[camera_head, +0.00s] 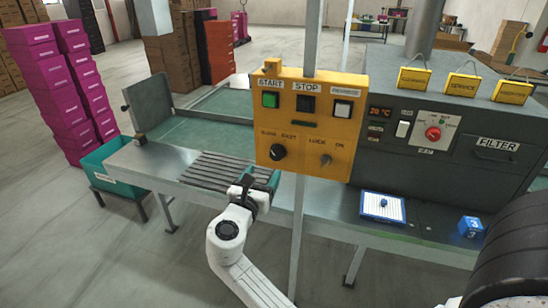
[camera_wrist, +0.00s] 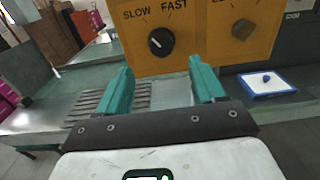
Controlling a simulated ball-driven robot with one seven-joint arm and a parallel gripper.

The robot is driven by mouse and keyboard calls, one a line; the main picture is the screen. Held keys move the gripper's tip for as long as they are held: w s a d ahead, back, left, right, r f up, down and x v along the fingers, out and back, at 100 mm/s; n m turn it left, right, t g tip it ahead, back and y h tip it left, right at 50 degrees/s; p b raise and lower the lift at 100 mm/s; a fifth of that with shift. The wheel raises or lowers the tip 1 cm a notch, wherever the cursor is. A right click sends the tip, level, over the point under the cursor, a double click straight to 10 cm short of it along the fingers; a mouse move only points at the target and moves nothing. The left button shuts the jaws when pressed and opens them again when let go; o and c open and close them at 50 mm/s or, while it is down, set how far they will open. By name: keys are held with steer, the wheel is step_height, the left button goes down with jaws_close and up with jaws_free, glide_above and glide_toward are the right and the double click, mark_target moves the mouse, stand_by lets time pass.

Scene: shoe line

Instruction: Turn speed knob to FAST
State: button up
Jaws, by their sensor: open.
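The yellow control box (camera_head: 307,120) hangs on a post above the bench. Its black speed knob (camera_head: 277,152) is at the lower left of its face, under the SLOW and FAST labels. In the wrist view the knob (camera_wrist: 161,41) shows a white pointer mark toward the upper left, on the SLOW side. My gripper (camera_head: 262,178) is below the box and under the knob, apart from it. In the wrist view my gripper (camera_wrist: 160,85) has its two teal fingers spread with nothing between them. The knob appears beyond and above the fingertips.
A LOCK/ON switch (camera_head: 325,160) sits right of the knob, with START, STOP and REVERSE buttons above. A slatted rack (camera_head: 215,171) lies on the bench behind my gripper. A white-and-blue tray (camera_head: 383,207) and grey machine (camera_head: 440,135) stand at right.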

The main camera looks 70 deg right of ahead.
mark_target(275, 155)
steer(key=d, duration=0.6)
steer(key=d+p, duration=0.1)
steer(key=d, duration=0.2)
steer(key=shift+w+d, duration=0.3)
steer(key=shift+d, duration=0.1)
steer(key=shift+c, duration=0.2)
steer(key=c, duration=1)
